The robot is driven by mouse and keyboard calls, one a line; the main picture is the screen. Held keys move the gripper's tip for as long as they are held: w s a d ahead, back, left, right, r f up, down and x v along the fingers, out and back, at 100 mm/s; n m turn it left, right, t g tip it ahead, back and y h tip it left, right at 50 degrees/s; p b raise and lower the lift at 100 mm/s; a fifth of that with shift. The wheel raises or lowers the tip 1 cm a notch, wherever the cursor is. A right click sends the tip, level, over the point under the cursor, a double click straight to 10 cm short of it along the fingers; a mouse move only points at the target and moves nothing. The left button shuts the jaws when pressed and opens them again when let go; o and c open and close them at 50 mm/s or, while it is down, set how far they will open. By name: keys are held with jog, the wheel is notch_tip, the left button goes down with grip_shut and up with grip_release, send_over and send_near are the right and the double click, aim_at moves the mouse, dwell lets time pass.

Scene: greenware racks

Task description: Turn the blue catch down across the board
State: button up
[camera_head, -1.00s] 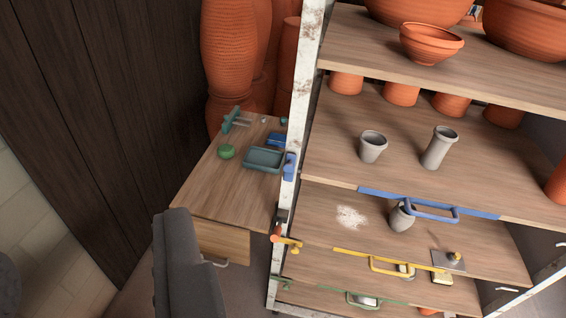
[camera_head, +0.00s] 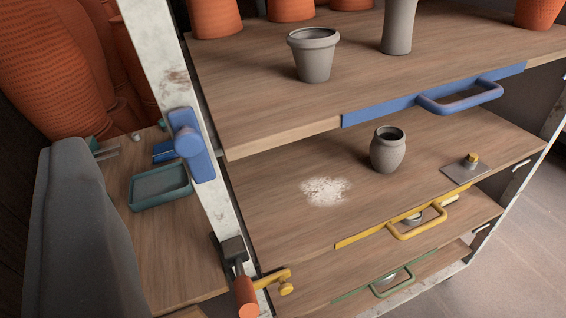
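The blue catch (camera_head: 203,162) is a flat bar with a round knob, mounted on the rusty white post at the rack's left front. It lies lengthwise along the post, beside the left end of the upper board (camera_head: 290,134), not across it. That board has a blue front strip and a blue handle (camera_head: 462,101). My gripper is not in view, so its state does not show.
Grey pots (camera_head: 315,62) stand on the upper board; a speckled pot (camera_head: 388,152) stands below. A yellow catch (camera_head: 272,281) and an orange-handled tool (camera_head: 245,292) are low on the post. A dark grey padded shape (camera_head: 80,235) fills the lower left.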

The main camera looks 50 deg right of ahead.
aim_at(186, 148)
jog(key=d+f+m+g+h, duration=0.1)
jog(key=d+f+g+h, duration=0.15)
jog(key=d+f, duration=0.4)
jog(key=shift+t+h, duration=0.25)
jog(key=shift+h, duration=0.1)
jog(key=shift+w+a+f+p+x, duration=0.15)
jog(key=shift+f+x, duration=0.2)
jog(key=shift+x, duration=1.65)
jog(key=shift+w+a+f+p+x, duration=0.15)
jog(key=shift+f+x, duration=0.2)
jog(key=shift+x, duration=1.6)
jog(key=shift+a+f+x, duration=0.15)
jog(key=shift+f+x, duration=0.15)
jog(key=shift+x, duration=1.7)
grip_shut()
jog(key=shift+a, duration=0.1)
